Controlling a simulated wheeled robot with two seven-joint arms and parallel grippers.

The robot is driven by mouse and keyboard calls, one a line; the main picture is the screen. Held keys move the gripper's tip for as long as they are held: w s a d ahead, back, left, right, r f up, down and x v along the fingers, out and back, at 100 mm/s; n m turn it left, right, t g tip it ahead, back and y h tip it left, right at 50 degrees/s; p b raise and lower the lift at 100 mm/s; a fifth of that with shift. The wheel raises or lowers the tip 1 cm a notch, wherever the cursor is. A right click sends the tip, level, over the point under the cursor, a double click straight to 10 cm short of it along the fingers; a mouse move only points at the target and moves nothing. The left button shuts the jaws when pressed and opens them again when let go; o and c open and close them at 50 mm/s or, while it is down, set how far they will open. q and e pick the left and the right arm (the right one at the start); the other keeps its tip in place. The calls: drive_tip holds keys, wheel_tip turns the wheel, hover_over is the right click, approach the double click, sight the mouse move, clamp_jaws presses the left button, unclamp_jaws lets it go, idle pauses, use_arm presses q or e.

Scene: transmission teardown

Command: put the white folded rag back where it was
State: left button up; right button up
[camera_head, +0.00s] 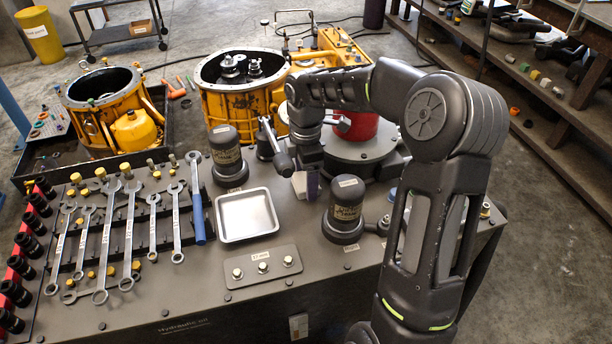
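My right arm comes in from the right and reaches over the dark grey bench. Its gripper (303,160) points down near the bench's middle, behind the metal tray. A small pale item with a purplish side (300,184) shows right below the gripper. I cannot tell whether it is the white folded rag, or whether the fingers hold it. No other thing that looks like a white folded rag is clear in this view. My arm hides part of the bench's right side. My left gripper is not in view.
An empty silver tray (246,214) lies left of the gripper. Black capped canisters stand at the tray's back left (226,157) and right (345,210). A red container (357,126) is behind. Several wrenches (130,225) fill the left side. Yellow housings (235,100) stand beyond.

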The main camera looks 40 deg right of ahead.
drive_tip(key=shift+o, duration=0.8)
wheel_tip(320, 180, up, 12)
idle(0.8)
